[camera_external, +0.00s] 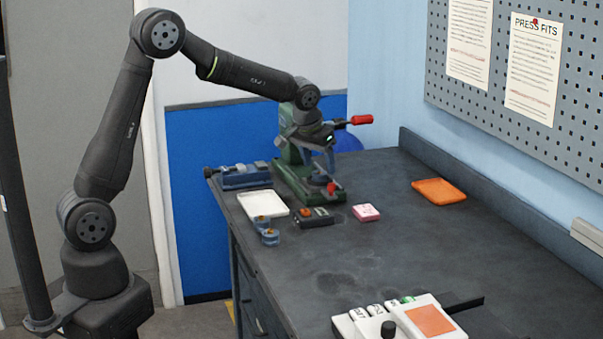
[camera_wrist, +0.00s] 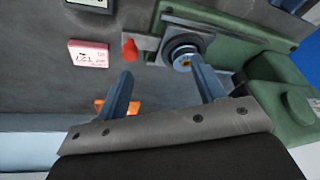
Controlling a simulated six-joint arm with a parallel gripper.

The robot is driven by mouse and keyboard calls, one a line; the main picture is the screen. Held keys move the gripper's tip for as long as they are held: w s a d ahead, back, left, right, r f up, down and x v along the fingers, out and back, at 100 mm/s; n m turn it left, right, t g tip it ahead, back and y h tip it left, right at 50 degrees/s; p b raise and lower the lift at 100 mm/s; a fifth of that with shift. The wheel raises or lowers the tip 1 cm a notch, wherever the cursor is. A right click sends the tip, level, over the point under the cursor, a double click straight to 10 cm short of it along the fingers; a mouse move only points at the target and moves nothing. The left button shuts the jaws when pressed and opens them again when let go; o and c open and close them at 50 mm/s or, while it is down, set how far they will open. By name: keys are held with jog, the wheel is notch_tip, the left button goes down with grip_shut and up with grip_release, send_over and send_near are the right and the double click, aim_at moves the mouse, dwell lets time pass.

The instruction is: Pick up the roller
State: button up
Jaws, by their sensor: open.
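In the external view, my gripper (camera_external: 323,163) is low at the green press (camera_external: 292,180), and the piece there is largely hidden. Two small blue cylinders with brass tops (camera_external: 270,237) stand near the bench's left edge.
A white tray (camera_external: 263,204), a dark device (camera_external: 316,219) and a pink box (camera_external: 366,212) lie near the press. A blue vise (camera_external: 246,177) stands behind. The press has red knobs (camera_wrist: 130,50). An orange tray (camera_external: 440,192) is at right. The middle bench is clear.

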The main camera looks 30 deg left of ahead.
jog(key=w+a+r+m+g+h, duration=0.1)
jog(key=a+r+m, duration=0.3)
jog(key=r, duration=0.2)
jog(key=a+r+m+h, duration=0.2)
jog(key=a+r+m, duration=0.1)
jog(key=r, duration=0.3)
send_over(320, 172)
jog(key=s+a, duration=0.2)
jog(key=s, duration=0.1)
jog(key=f, duration=1.1)
jog(key=shift+w+d+f, duration=0.1)
jog(key=shift+w+d, duration=0.05)
jog(key=shift+w, duration=0.1)
jog(key=shift+w+a+x, duration=0.15)
jog(key=shift+x, duration=1.2)
jog(key=shift+w+a+x, duration=0.1)
jog(key=shift+x, duration=1.2)
jog(key=c, duration=1.2)
